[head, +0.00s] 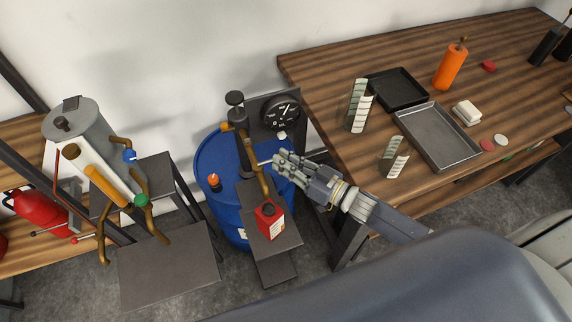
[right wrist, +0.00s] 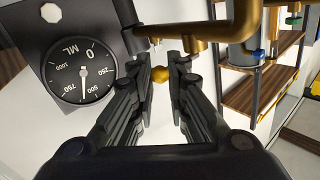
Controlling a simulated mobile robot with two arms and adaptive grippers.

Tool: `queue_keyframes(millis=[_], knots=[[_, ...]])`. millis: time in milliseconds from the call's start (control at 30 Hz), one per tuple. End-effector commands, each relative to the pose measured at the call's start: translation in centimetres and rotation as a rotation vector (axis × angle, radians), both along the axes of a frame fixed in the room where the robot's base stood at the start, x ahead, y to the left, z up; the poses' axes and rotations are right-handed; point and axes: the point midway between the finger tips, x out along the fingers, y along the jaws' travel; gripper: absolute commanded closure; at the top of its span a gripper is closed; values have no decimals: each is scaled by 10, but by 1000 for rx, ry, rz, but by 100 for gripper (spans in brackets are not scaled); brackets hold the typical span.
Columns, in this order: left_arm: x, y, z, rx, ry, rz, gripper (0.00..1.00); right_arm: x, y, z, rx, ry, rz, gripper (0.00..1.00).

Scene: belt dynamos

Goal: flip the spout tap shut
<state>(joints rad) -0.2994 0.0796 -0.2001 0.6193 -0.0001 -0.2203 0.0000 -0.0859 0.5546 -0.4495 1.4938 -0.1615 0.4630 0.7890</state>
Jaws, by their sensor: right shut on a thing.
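The brass spout (head: 264,182) comes down from the pump on the blue drum (head: 222,150), with a red can (head: 270,220) below it on a dark shelf. My right gripper (head: 280,160) is at the upper part of the spout. In the right wrist view a small brass knob (right wrist: 160,74), which looks like the tap's lever end, sits between its fingertips. The gripper is shut on this knob. The brass pipe (right wrist: 222,30) runs past just beyond the fingers. The rest of the tap lever is mostly hidden by the fingers. My left gripper is not in view.
A round dial gauge (head: 282,114) stands behind the spout, close to the gripper. A grey urn (head: 88,125) with brass pipes is at the left. The wooden table (head: 330,70) at the right holds trays, measuring cylinders and an orange bottle (head: 450,66).

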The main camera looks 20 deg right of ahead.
Motion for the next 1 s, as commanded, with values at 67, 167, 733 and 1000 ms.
queue_keyframes(millis=[67, 167, 733, 1000], knots=[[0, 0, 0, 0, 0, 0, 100, 0, 2, 2, 4, -4, 10, 100], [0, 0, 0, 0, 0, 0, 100, 0, 2, 2, 5, -3, 10, 100], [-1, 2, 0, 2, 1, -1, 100, 0, 0, 1, 1, 0, 6, 60], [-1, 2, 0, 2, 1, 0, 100, -21, -14, -1, -1, 3, 7, 60]])
